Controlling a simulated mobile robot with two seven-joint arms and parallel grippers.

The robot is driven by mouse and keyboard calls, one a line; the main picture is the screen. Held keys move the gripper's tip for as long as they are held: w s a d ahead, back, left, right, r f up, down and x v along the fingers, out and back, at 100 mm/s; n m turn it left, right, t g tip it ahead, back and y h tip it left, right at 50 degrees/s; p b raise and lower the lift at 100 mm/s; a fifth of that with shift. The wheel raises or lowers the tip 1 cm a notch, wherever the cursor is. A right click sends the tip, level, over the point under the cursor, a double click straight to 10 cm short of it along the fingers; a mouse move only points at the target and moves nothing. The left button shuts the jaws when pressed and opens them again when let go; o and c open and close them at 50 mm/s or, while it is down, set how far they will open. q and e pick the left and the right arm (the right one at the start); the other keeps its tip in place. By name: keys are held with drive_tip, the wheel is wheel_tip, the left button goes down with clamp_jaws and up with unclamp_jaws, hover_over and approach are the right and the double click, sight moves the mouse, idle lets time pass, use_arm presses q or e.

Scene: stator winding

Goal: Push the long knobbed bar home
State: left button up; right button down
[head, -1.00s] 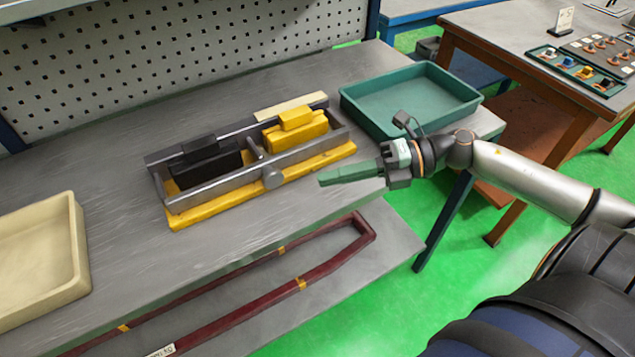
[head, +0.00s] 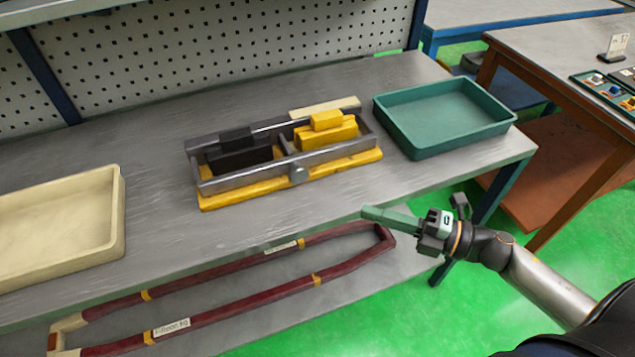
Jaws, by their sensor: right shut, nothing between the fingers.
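The long grey knobbed bar (head: 250,180) runs along the front side of the fixture, with its round knob (head: 299,174) facing me near the middle. The fixture has a yellow base (head: 225,200) and holds a black block (head: 238,153) on the left and a yellow block (head: 326,132) on the right. I cannot tell whether the bar is fully seated. My right gripper (head: 368,212) is shut and empty, to the right of and nearer than the knob, clear of the bar. My left gripper is out of view.
A cream tray (head: 119,215) stands at the left and a green tray (head: 445,149) at the right of the grey bench (head: 150,130). A dark red loop (head: 255,302) lies on a lower shelf in front. A perforated panel (head: 230,45) stands behind.

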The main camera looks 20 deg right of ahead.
sight(309, 175)
drive_tip(key=p+x, duration=0.1)
drive_tip(key=x, duration=0.8)
drive_tip(key=shift+r, duration=0.15)
drive_tip(key=w, duration=0.3)
drive_tip(key=shift+w+a, duration=0.1)
drive_tip(key=shift+a, duration=0.25)
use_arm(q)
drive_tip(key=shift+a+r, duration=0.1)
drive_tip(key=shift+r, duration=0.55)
use_arm(e)
drive_tip(key=shift+w+f, duration=0.2)
drive_tip(key=shift+w, duration=0.45)
drive_tip(key=shift+w, duration=1.2)
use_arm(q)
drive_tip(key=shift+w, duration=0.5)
use_arm(e)
drive_tip(key=shift+r, duration=0.1)
